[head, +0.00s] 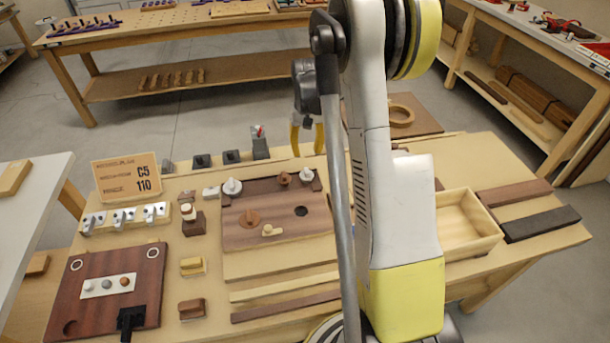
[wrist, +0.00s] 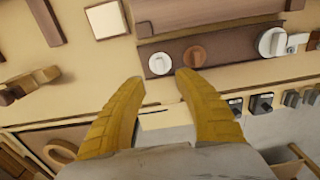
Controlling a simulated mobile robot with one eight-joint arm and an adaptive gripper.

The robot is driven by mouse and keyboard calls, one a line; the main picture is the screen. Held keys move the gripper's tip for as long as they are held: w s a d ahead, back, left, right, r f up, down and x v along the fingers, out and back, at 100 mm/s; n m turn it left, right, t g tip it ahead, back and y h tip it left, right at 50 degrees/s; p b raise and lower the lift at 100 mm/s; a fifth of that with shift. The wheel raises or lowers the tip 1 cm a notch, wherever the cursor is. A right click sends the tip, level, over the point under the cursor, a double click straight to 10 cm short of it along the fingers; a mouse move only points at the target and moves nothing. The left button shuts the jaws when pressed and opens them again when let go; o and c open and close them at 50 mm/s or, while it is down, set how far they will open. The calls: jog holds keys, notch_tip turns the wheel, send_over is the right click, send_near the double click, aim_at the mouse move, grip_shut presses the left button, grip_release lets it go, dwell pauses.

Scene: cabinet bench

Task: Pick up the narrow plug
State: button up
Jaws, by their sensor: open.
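A row of three round plugs stands along the back of a brown wooden board (head: 275,238). A small white plug (head: 307,175) is at the right end, a brown plug (head: 284,178) beside it, and a larger white plug (head: 232,186) at the left. The small white one looks the narrowest, but I cannot be sure which is the narrow plug. My gripper (head: 306,141) is open and empty above the bench's back edge. In the wrist view, my open fingers (wrist: 160,78) frame the small white plug (wrist: 159,63), just beyond the fingertips; the brown plug (wrist: 194,56) is close beside it.
The board's front part holds a brown disc (head: 249,218), a cream knob (head: 272,230) and a dark hole (head: 301,211). An open wooden box (head: 459,246) stands to the right. Small dark blocks (head: 202,161) line the back edge. A sign (head: 127,177) stands at the left.

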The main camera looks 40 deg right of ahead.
aim_at(307, 171)
notch_tip(307, 171, down, 10)
jog(key=b, duration=0.4)
jog(key=shift+w, duration=0.15)
jog(key=shift+r, duration=0.15)
grip_shut()
